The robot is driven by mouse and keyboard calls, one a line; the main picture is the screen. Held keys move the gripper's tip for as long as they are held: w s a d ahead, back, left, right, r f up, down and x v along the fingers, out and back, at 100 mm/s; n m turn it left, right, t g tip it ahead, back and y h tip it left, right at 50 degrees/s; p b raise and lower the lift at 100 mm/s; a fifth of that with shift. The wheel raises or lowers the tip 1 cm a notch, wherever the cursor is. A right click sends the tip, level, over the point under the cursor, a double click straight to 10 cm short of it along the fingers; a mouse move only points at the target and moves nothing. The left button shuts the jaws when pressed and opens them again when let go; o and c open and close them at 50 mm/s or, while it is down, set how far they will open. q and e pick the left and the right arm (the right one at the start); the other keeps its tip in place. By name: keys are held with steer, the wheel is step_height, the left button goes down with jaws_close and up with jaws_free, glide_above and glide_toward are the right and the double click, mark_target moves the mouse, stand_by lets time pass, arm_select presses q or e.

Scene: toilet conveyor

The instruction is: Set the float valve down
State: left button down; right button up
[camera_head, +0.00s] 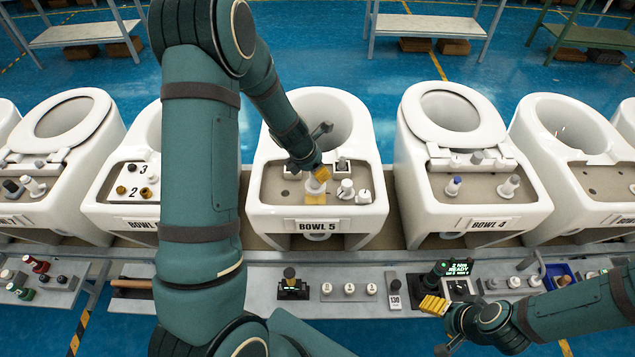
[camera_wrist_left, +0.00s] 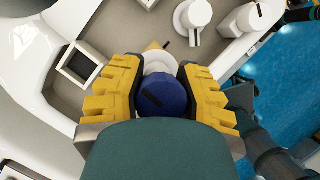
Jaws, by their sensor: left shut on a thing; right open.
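The float valve is held in my left gripper (camera_head: 317,183). In the left wrist view its blue cap (camera_wrist_left: 163,92) with a dark slot lies between the yellow fingers of the left gripper (camera_wrist_left: 157,88), and a pale round part shows beyond it. The gripper is over the grey deck at the rear of Bowl 5 (camera_head: 264,222). Whether the valve's base touches the deck is hidden. My right gripper (camera_head: 436,305) is open and empty, beside the bench's green-lit display.
White fittings (camera_head: 347,189) stand on the deck just right of the left gripper. A square socket (camera_wrist_left: 78,65) lies to the left in the wrist view. Bowl 4 (camera_head: 489,225) stands to the right. Small parts and a display (camera_head: 449,268) line the front bench.

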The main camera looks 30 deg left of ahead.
arm_select(q)
step_height(320, 180, down, 4)
steer(key=shift+r+b, duration=0.1)
steer(key=shift+b, duration=0.6)
steer(key=c, duration=0.7)
jaws_free()
steer(key=shift+c, duration=0.2)
